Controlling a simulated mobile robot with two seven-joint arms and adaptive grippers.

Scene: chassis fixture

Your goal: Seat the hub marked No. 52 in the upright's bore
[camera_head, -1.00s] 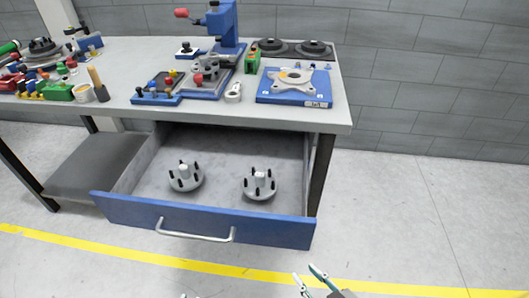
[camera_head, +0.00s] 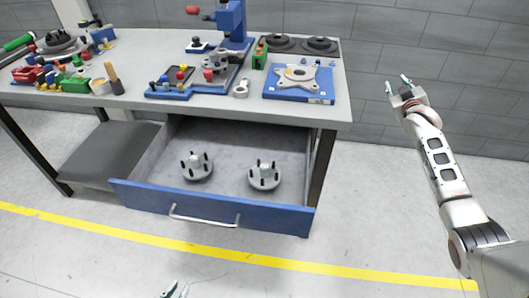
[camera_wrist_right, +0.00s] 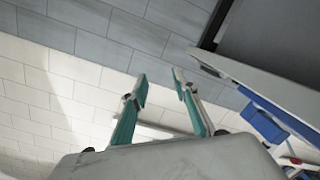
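Two grey hubs with dark studs sit in the open drawer, a left hub (camera_head: 197,168) and a right hub (camera_head: 265,176). No number is readable on either. A grey star-shaped casting with a round bore, apparently the upright (camera_head: 286,82), lies on a blue fixture plate (camera_head: 283,95) on the bench. My right gripper (camera_head: 397,85) is open and empty, raised right of the bench; its spread fingers show in the right wrist view (camera_wrist_right: 160,92). My left gripper (camera_head: 176,290) barely shows at the bottom edge, tips apart, in front of the drawer and away from the hubs.
The drawer front (camera_head: 210,208) juts out below the bench (camera_head: 225,112). A blue press (camera_head: 232,22), a part tray (camera_head: 168,90) and two dark discs (camera_head: 299,46) stand on the bench. Several coloured tools crowd its left end. Floor to the right is clear.

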